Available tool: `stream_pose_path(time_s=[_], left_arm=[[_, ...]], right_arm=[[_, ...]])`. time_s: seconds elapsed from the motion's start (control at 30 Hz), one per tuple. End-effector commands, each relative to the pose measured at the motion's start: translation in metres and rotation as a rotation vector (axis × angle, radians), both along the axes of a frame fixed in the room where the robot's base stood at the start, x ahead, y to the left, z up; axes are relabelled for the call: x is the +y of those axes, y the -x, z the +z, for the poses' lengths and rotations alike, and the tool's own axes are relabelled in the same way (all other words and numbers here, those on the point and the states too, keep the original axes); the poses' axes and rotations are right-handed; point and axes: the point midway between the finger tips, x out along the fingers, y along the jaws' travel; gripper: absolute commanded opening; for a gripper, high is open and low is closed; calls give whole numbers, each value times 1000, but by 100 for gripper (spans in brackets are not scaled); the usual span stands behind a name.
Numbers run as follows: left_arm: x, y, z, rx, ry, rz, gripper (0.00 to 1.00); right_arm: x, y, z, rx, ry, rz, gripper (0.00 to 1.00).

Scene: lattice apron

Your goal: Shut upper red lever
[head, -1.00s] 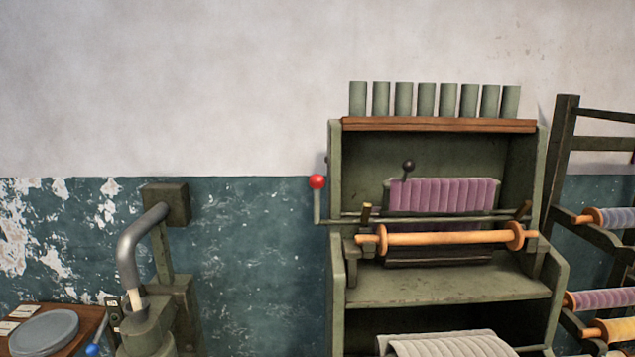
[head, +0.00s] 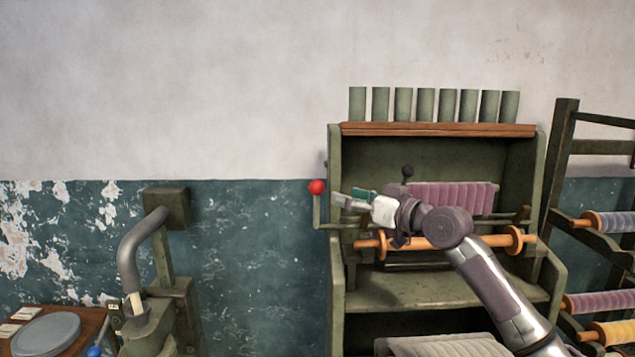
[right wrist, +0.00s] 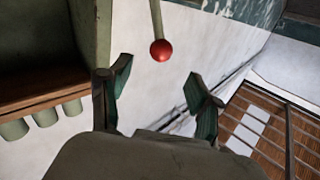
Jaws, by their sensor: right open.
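The upper red lever (head: 317,187) is a red ball on a thin grey-green rod, standing upright at the left side of the green machine (head: 336,270). My right gripper (head: 352,198) is just to the right of the red ball in the head view, pointing left toward it. In the right wrist view, the red ball (right wrist: 161,50) hangs beyond and between the two spread fingertips (right wrist: 158,82). The right gripper is open and empty, apart from the ball. My left gripper is not in view.
A black-knobbed lever (head: 407,171), purple cloth (head: 455,197) and orange roller (head: 470,241) are close behind or beside my right arm. Green cups (head: 425,105) line the top shelf. A thread rack (head: 560,180) stands right. Bare wall lies left of the lever.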

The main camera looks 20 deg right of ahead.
Motion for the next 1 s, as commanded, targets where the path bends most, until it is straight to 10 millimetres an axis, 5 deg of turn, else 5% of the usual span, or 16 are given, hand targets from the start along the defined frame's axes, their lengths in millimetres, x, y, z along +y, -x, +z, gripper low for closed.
stream_pose_path(time_s=[0.4, 0.9, 1.0], left_arm=[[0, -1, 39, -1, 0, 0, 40], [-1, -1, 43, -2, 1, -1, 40], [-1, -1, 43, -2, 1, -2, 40]], right_arm=[[41, -71, 3, 2, -1, 1, 63], [48, -84, 0, 0, 2, 0, 63], [48, -84, 0, 0, 2, 0, 48]])
